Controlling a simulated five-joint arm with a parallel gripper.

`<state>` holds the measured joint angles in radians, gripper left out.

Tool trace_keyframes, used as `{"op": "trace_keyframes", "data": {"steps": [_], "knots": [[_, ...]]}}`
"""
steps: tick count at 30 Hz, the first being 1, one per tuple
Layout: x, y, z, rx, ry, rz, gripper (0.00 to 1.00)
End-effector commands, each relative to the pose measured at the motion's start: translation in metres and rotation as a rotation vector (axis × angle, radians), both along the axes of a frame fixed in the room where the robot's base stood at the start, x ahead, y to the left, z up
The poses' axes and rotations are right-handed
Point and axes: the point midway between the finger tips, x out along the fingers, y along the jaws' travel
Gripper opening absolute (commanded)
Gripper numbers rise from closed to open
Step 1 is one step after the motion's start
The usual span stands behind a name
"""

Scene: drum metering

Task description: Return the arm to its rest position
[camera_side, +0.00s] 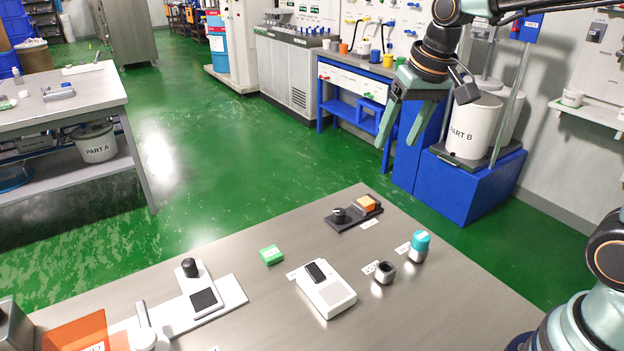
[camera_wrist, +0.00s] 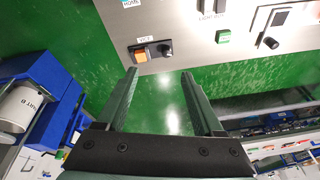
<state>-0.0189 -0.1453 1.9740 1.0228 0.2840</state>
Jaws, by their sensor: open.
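My gripper (camera_side: 402,130) is raised high at the upper right in the side view, well above and beyond the far edge of the steel table (camera_side: 270,318). Its two green-grey fingers are apart with nothing between them. In the wrist view the gripper (camera_wrist: 159,75) is also open and empty, with green floor showing between the fingers. My arm reaches in from the right side of the side view.
A blue stand with a PART B drum (camera_side: 474,125) stands behind my gripper.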

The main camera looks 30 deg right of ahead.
Motion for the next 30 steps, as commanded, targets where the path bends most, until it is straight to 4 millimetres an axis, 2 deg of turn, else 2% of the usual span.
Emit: {"op": "trace_keyframes", "data": {"steps": [1,6,12,18,30], "knots": [[-0.014,-0.001,0.004,-0.008,-0.026,0.025,0.69],[-0.053,-0.004,0.005,-0.043,-0.103,0.117,0.69],[-0.087,-0.007,-0.006,-0.085,-0.171,0.203,0.69],[-0.1,-0.007,-0.013,-0.105,-0.201,0.241,0.69],[-0.101,-0.007,-0.014,-0.107,-0.201,0.245,0.69]]}}
